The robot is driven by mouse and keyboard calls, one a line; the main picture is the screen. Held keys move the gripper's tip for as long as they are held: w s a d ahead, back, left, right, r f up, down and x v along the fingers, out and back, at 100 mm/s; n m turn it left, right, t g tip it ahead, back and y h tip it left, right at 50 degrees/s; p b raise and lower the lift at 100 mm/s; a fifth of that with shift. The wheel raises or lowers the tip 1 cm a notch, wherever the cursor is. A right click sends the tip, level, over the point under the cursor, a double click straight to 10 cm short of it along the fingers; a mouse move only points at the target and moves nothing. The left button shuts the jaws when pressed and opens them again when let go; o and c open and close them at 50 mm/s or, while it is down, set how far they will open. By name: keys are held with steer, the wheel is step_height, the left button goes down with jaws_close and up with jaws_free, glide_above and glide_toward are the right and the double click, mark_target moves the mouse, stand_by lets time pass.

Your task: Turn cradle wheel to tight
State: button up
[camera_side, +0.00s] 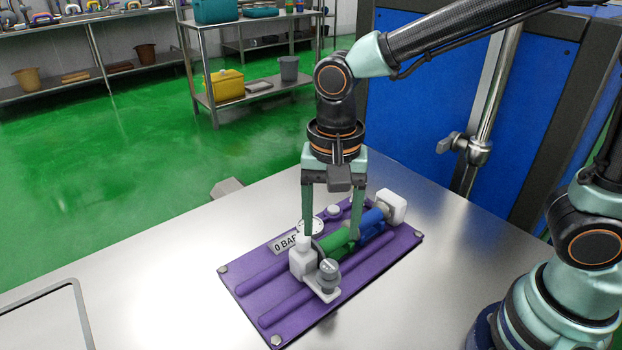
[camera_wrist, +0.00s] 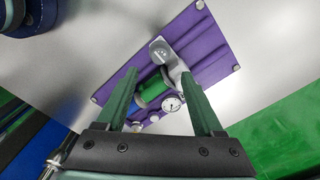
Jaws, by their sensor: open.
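A purple cradle plate (camera_side: 290,308) lies on the metal table. A green cylinder (camera_side: 337,241) and a blue cylinder (camera_side: 371,222) lie in line on it, between a white block (camera_side: 302,259) and a white end piece (camera_side: 392,205). A grey round knob (camera_side: 329,272), which looks like the wheel, stands on a white bracket at the near end; it also shows in the wrist view (camera_wrist: 158,50). Its setting cannot be read. My gripper (camera_side: 332,237) is open and empty above the green cylinder, pointing down.
A round dial gauge (camera_wrist: 172,103) and a "0 BAR" label (camera_side: 285,242) sit beside the cylinders. The table (camera_side: 150,270) is clear at left, apart from a tray rim (camera_side: 75,290). A metal post (camera_side: 490,110) and blue panel stand behind.

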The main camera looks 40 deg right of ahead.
steer(key=shift+r, duration=1.95)
steer(key=d+r+n+t, duration=0.1)
steer(key=d+n, duration=0.3)
steer(key=d, duration=0.4)
steer(key=s+d+r+n+t, duration=0.1)
steer(key=d+n+t, duration=0.3)
steer(key=d, duration=0.4)
steer(key=shift+d+r+n+t, duration=0.3)
steer(key=shift+r+n, duration=0.3)
steer(key=shift+r, duration=0.2)
steer(key=shift+a, duration=0.1)
